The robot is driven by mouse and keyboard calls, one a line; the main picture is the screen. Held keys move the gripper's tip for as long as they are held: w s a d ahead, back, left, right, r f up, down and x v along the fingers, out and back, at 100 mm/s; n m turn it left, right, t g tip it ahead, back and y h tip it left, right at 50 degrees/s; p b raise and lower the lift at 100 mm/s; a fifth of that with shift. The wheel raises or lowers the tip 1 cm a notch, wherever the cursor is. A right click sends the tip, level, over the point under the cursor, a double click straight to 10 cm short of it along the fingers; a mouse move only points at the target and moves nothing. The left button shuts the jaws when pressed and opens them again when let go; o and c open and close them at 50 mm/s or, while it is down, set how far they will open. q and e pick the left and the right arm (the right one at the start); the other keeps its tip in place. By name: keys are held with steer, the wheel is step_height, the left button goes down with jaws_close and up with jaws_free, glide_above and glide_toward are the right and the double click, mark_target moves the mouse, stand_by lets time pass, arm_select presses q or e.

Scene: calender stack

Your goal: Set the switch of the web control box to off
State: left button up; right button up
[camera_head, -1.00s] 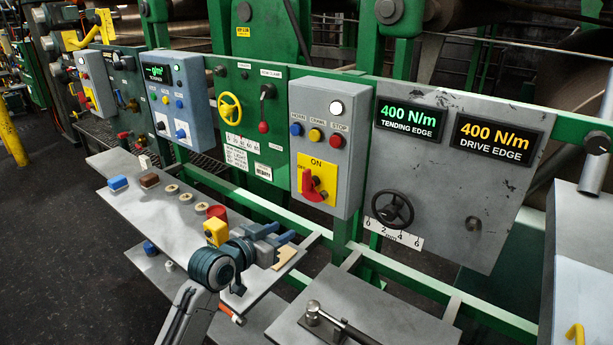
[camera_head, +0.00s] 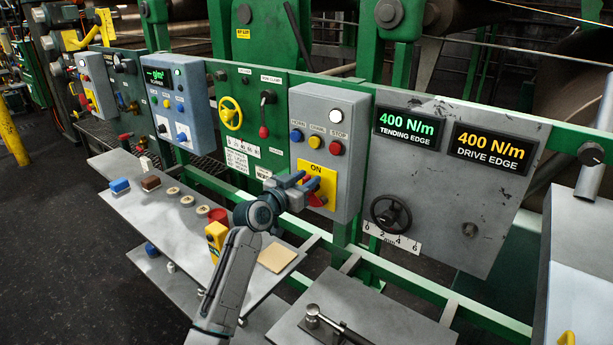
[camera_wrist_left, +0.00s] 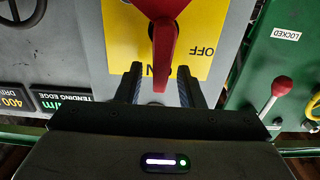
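In the left wrist view the picture is upside down. There the red switch handle (camera_wrist_left: 163,45) points toward the ON label, and the OFF label is to one side. My left gripper (camera_wrist_left: 160,82) is open, its fingers on either side of the handle's end, with gaps visible. My right gripper is not in view.
A grey shelf (camera_head: 180,225) below holds a blue block (camera_head: 119,186), a brown block (camera_head: 150,183), rings and a yellow item (camera_head: 216,236). A black handwheel (camera_head: 390,213) is right of the box. A red-knobbed lever (camera_head: 264,115) is left of it.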

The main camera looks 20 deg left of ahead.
arm_select(q)
steer(key=shift+w+d, duration=0.1)
steer(key=shift+w, duration=0.15)
steer(key=c, duration=0.7)
jaws_close()
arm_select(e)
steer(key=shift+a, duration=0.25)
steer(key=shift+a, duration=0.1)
